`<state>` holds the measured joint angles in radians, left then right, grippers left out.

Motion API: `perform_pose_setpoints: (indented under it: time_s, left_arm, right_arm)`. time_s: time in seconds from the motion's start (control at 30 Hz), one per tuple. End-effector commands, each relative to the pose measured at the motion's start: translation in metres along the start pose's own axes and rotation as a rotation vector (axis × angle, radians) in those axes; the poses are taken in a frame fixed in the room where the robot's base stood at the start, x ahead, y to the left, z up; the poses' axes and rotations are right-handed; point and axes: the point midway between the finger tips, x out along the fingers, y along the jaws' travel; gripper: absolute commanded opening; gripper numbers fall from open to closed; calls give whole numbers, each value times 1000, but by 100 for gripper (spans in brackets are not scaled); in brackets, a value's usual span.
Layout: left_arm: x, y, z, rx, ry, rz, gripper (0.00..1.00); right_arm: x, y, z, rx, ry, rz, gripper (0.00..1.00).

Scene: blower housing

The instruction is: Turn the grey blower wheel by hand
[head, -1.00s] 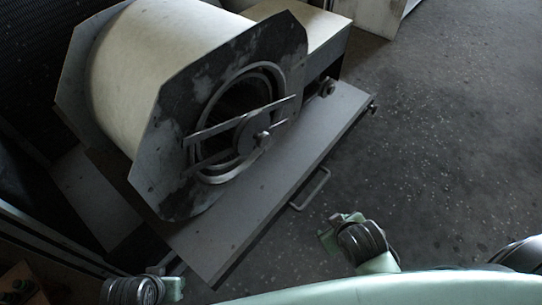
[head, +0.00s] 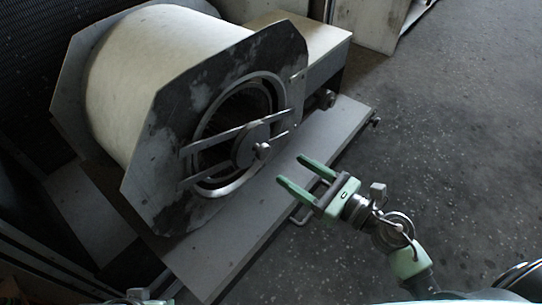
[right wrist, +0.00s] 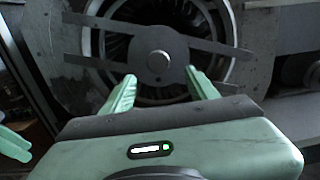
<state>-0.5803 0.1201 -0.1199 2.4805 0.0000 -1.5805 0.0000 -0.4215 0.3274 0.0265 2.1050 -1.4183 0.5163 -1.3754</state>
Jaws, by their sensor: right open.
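The blower wheel (head: 246,104) sits inside the round opening of the housing's front plate (head: 165,130). Its dark vanes also show in the right wrist view (right wrist: 117,47). Two flat bars and a round hub plate (head: 246,146) with a short shaft end cross in front of the wheel and hide part of it. My right gripper (head: 293,171) is open and empty, right of and apart from the hub. In the right wrist view its fingers (right wrist: 160,79) point at the opening, below the hub. A small part of my left arm shows at the bottom left of the head view; its jaws are not clear.
The pale cylindrical housing (head: 150,65) stands on a grey base plate (head: 225,245) with a handle (head: 301,215) on its near edge. A pale box (head: 300,42) adjoins it behind. The dark speckled floor (head: 450,130) at right is clear.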

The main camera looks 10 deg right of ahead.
Motion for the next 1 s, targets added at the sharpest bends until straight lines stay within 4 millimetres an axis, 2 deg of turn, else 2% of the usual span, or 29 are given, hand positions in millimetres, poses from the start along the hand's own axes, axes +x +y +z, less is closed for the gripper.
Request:
perform_pose_setpoints:
  time_s: [0.17, 0.37, 0.5, 0.63, 0.9, 1.0]
  left_arm:
    - [-4, 0, -2, 0, 0, 0, 38]
    - [-10, 0, -3, 0, 0, 0, 38]
    - [-2, 0, -3, 0, -6, 0, 38]
    - [1, 0, -3, 0, -5, 1, 38]
    - [2, 0, -2, 1, -7, 1, 38]
    - [2, 0, -2, 1, -7, 1, 38]
  right_arm:
    - [18, 2, 0, -18, 5, 12, 59]
    - [51, 2, 1, -14, 3, 10, 59]
    - [68, 2, -1, -13, 4, 10, 59]
    - [76, 2, -1, -12, 5, 9, 59]
    - [77, 3, -2, -12, 6, 10, 59]
    - [77, 3, -2, -12, 6, 10, 31]
